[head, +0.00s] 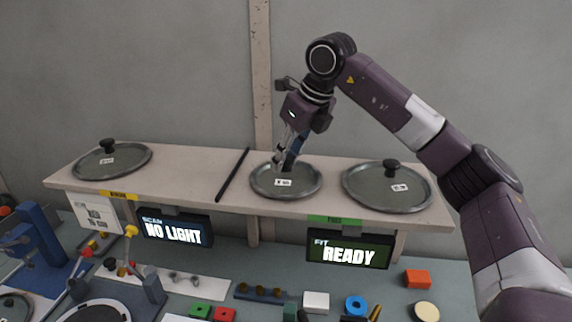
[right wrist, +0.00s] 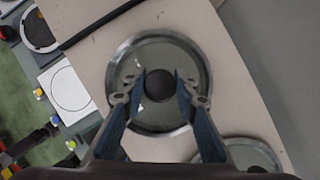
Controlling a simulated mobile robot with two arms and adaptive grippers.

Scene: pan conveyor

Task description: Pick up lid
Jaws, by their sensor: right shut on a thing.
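Three round grey lids with black knobs lie on a raised shelf (head: 150,192). The left lid (head: 125,160) sits at the far left, the middle lid (head: 300,190) sits near the centre, and the right lid (head: 385,200) is the largest-looking. My right gripper (head: 284,166) comes down from above onto the middle lid and is shut on its knob, which its fingers mostly hide in the head view. In the right wrist view the black knob (right wrist: 159,85) lies between the two fingertips (right wrist: 160,86), centred on the lid (right wrist: 160,50). The lid appears to lie flat on the shelf. My left gripper is not seen.
A black bar (head: 233,174) lies on the shelf left of the middle lid. Below the shelf are a "NO LIGHT" display (head: 174,230) and a "READY" display (head: 349,251). The lower bench holds coloured blocks and fixtures. A post (head: 260,75) rises behind the shelf.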

